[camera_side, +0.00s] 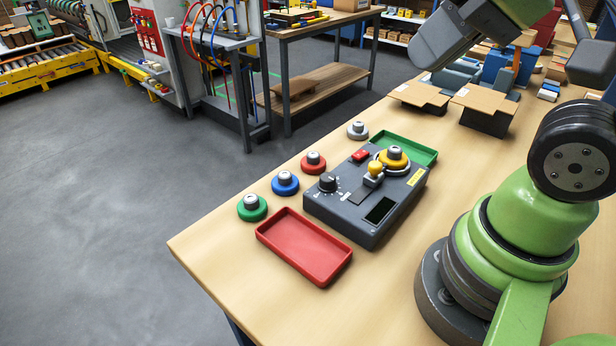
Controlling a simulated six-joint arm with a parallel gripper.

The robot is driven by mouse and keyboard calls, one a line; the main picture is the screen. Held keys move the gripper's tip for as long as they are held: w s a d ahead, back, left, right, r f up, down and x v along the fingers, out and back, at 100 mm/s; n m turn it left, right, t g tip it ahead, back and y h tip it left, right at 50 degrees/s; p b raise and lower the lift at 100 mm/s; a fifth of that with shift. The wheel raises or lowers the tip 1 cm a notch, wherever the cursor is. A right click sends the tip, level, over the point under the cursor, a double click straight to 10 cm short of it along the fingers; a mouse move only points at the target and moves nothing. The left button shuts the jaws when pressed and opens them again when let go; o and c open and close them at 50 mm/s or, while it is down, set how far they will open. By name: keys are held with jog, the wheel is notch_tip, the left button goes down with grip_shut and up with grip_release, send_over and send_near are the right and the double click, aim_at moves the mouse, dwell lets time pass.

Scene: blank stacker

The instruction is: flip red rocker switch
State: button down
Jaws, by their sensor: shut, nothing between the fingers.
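The red rocker switch (361,156) is a small red piece on the far left part of the grey control box (345,222). Which way it is tipped is too small to tell. A yellow-topped lever (375,169) and a black knob (327,182) sit on the same box, nearer the camera than the switch. My gripper (428,60) appears as a dark grey block at the top, high above the table and up and right of the switch. It is shut and empty, well apart from the box. Its fingertips are hard to make out.
A red tray (305,247) lies left of the box, a green tray (421,150) behind it. Green (252,208), blue (285,184), red (314,163) and grey (357,131) round pieces line its left; a yellow one (394,158) sits atop. Cardboard boxes (485,106) stand behind.

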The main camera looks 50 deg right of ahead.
jog(key=n+g, duration=0.4)
jog(key=g, duration=0.3)
send_over(358, 155)
jog(key=d, duration=0.3)
notch_tip(358, 155, down, 12)
jog(key=a+f, duration=0.1)
jog(key=f, duration=0.8)
jog(key=a+f, duration=0.1)
jog(key=f, duration=0.3)
jog(key=shift+a+f, duration=0.2)
jog(key=shift+a, duration=0.1)
